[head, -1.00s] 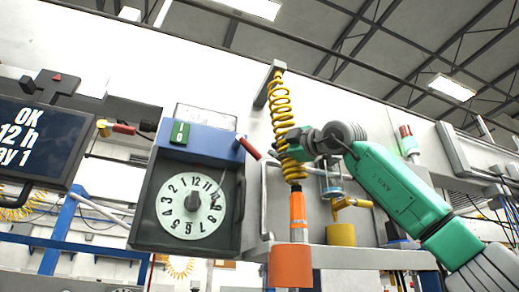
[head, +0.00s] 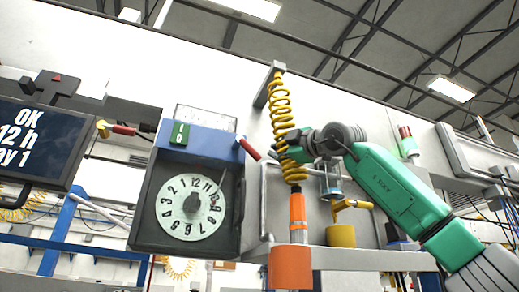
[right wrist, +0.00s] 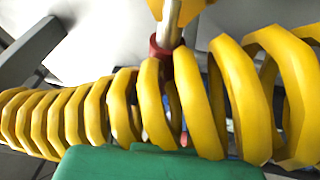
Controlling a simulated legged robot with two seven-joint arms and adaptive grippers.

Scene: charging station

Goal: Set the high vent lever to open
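A lever with a red handle (head: 249,148) slants down to the right beside the dial box; I take it for the high vent lever. In the right wrist view, a metal rod with a red grip (right wrist: 166,46) and a yellow part shows behind the coils (right wrist: 150,105). My right gripper (head: 287,146) is at the hose, right of the red handle and apart from it. Its fingers are mostly hidden among the coils, so its opening is unclear. My left gripper is not in view.
A dark dial box (head: 152,215) with a blue top hangs left of the hose. Another red-handled lever (head: 123,129) is near the screen (head: 40,140). An orange cylinder (head: 290,268) and a yellow valve (head: 341,234) are below my gripper. The coils crowd the gripper.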

